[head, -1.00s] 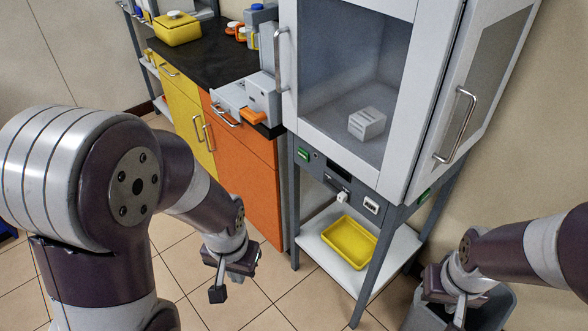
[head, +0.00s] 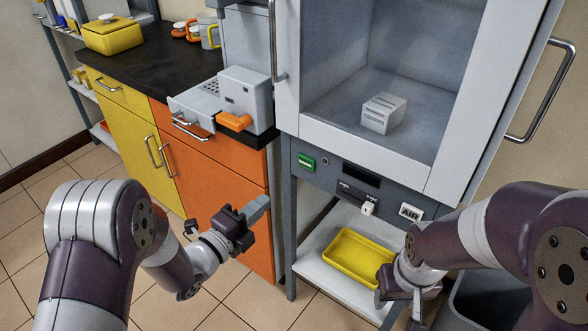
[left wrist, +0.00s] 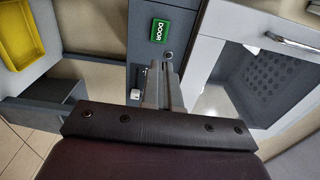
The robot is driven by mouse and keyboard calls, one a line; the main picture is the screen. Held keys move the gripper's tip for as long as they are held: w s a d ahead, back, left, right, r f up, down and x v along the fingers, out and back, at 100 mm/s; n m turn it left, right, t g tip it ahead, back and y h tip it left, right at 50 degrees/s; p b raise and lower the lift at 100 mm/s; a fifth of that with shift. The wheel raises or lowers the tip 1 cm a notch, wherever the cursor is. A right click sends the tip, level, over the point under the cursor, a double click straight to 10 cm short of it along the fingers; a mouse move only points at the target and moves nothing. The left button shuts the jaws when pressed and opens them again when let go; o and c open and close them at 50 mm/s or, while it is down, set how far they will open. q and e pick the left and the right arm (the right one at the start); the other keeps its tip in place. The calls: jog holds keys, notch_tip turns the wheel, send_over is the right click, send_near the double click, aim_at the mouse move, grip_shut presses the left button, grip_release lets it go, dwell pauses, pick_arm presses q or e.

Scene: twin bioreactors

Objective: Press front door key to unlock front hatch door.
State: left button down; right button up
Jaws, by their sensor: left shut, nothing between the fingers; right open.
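The front door key is a green button (head: 306,162) on the dark grey panel under the cabinet, near its left end. It also shows in the left wrist view, marked DOOR (left wrist: 161,31). The front hatch door (head: 288,100) has a clear pane and a vertical handle at its left; it looks closed. My left gripper (head: 259,207) is shut and empty, below and left of the key and apart from it in the head view. Its fingers (left wrist: 162,84) point toward the panel in the left wrist view. My right gripper (head: 398,302) is open and empty, low at right.
A round keyhole-like spot (head: 325,160), a dark display (head: 361,174), a white switch (head: 367,208) and an AIR label (head: 410,212) share the panel. A yellow tray (head: 357,257) lies on the shelf below. An orange cupboard (head: 215,170) stands left of the cabinet.

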aim_at(306, 163)
pick_arm(q)
jog(key=shift+w, duration=0.1)
jog(key=b+x, duration=0.1)
jog(key=x, duration=1.3)
jog(key=shift+f, duration=0.1)
